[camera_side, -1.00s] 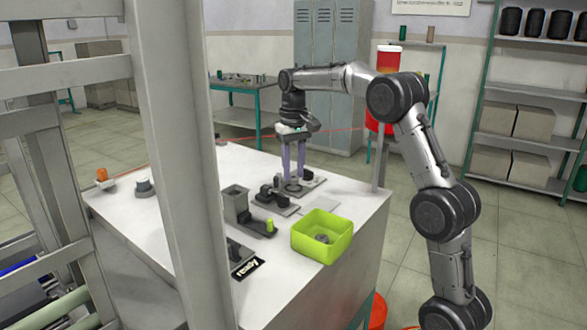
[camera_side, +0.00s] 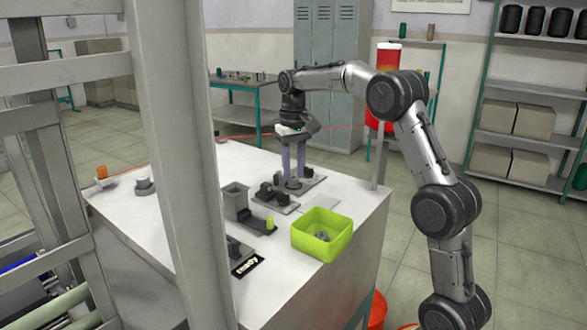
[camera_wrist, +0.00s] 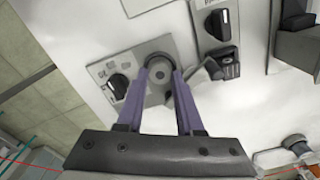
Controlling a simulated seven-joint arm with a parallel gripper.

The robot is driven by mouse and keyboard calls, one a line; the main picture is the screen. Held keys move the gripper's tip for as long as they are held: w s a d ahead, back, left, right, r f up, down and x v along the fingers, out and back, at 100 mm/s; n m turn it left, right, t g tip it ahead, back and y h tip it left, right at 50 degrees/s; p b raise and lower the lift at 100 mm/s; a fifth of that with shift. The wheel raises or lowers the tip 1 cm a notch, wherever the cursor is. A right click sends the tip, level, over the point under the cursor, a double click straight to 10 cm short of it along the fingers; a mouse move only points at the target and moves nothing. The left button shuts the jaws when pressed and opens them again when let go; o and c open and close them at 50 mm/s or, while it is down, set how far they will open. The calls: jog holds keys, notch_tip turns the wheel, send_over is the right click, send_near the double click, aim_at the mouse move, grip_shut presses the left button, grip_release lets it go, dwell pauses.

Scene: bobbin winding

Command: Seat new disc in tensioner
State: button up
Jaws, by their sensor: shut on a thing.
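My gripper (camera_side: 294,180) points straight down over the grey tensioner plate (camera_side: 314,183). It also shows in the wrist view (camera_wrist: 163,74), its two purple fingers on either side of a round grey disc (camera_wrist: 159,86). The fingers are shut on this disc. The disc is at the round post area of the tensioner plate, low over it or on it; I cannot tell whether it touches. In the wrist view the plate (camera_wrist: 102,69) carries a black knob (camera_wrist: 118,86) to the left of the disc. Another grey disc (camera_side: 322,237) lies in the green bin.
The lime-green bin (camera_side: 336,246) stands at the table's front right. A grey plate with black parts (camera_side: 283,207) and a grey box (camera_side: 235,200) stand beside the tensioner. A red thread (camera_side: 240,136) runs behind my gripper.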

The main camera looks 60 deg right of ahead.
jog(key=shift+f, duration=0.25)
dwell(0.4)
jog(key=o, duration=1)
jog(key=shift+o, duration=0.3)
jog(key=shift+a, duration=0.1)
jog(key=shift+w+r, duration=0.1)
jog(key=shift+r, duration=3.4)
